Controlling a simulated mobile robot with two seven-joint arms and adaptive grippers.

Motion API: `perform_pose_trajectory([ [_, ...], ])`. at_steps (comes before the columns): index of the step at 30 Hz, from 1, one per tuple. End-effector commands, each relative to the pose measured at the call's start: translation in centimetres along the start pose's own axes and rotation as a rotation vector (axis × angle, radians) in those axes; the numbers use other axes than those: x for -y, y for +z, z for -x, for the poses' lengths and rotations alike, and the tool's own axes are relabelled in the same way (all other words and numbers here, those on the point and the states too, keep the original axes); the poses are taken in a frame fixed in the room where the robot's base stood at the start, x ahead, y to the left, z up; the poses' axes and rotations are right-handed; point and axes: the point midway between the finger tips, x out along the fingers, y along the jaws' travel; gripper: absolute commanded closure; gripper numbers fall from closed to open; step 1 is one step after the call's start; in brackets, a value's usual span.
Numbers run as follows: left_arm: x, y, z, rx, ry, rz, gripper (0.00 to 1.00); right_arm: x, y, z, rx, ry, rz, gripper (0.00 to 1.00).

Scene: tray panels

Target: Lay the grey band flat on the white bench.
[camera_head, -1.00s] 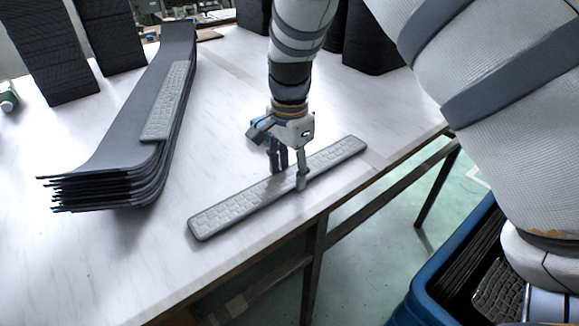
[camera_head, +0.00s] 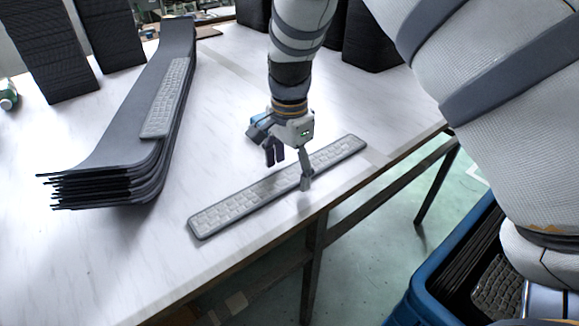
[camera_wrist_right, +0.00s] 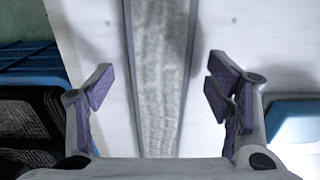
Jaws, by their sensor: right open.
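The grey band (camera_head: 240,207) lies flat on the white bench (camera_head: 120,260), running diagonally near the bench's front edge. It also shows in the right wrist view (camera_wrist_right: 160,75), between the two fingers and apart from both. My right gripper (camera_head: 289,168) is open over the middle of the band, with one finger on each side of it. The wrist view shows the open right gripper (camera_wrist_right: 160,95) with bench surface visible on both sides of the band. My left gripper is not in view.
A stack of dark curved panels (camera_head: 115,165) stands on the bench at the left, with another grey band (camera_head: 165,98) on top. Black stacks (camera_head: 50,60) stand at the back. A blue crate (camera_head: 425,290) holding dark panels is at the lower right, below the bench.

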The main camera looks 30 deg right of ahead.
Motion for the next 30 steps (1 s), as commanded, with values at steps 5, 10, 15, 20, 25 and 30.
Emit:
perform_pose_trajectory([
  [5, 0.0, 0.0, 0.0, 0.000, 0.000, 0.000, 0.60, 0.1, 0.0, 0.6, -0.001, -0.001, 0.000, 0.27],
  [10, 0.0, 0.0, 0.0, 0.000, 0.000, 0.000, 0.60, 0.1, 0.0, 4.6, -0.002, -0.007, 0.000, 0.27],
  [15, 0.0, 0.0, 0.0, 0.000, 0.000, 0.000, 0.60, 0.1, 0.0, 9.0, -0.001, -0.005, 0.001, 0.27],
  [20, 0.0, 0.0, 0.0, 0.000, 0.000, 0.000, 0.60, 0.0, 0.0, 11.4, -0.001, -0.002, 0.000, 0.27],
  [25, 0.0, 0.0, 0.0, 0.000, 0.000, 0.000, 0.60, 0.0, 0.0, 12.1, 0.000, 0.000, 0.000, 0.27],
  [30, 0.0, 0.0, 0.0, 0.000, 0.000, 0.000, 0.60, 0.0, 0.0, 12.0, 0.000, 0.000, 0.000, 0.27],
])
